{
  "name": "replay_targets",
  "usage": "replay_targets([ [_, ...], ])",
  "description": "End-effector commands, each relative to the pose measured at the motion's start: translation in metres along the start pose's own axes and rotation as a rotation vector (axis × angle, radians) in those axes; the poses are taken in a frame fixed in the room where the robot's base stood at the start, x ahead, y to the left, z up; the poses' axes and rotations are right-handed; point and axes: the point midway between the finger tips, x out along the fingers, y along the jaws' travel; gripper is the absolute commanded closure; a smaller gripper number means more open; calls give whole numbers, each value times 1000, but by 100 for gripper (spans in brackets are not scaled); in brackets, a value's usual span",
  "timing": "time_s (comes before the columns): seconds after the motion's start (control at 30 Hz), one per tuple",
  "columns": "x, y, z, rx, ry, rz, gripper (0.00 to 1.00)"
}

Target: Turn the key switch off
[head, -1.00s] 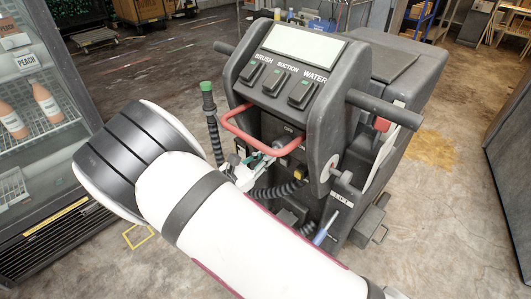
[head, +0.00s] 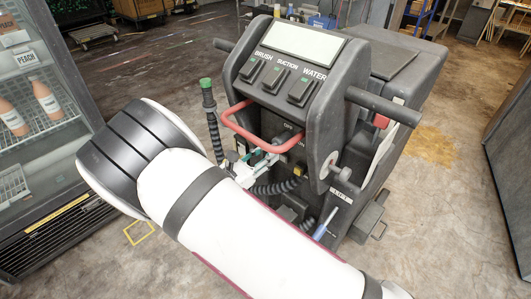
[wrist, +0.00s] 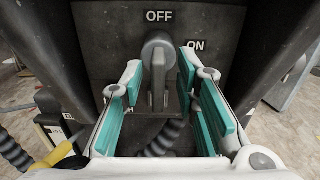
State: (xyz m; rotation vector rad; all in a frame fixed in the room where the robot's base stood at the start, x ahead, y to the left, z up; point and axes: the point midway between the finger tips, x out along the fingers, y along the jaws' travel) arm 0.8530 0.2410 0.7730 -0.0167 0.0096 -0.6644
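The key switch (wrist: 158,58) is a grey round knob with a thin upright grip, on the dark panel of the floor machine (head: 290,85). White OFF is printed above it and ON to its upper right. In the wrist view the grip stands roughly vertical, in line with OFF. My gripper (wrist: 160,82) has teal-padded fingers on either side of the grip, with gaps visible on both sides; I see no contact. In the head view my gripper (head: 262,157) is below the red handle bar, and the switch is mostly hidden.
The red handle bar (head: 228,125) arches above my gripper. Black ribbed hose (head: 275,188) runs below it. A green-topped lever (head: 207,100) stands to the left. A glass-door fridge (head: 45,110) with bottles is at far left. Open floor lies to the right.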

Motion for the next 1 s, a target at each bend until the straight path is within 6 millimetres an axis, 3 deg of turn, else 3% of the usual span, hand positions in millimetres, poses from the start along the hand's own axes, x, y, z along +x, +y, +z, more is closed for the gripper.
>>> replay_targets([
  [0.27, -9, 2, 2, 3, -2, 3, 72],
  [0.7, -91, 1, 0, 1, -1, 4, 72],
  [1.0, -119, 0, 0, 1, -1, 0, 72],
])
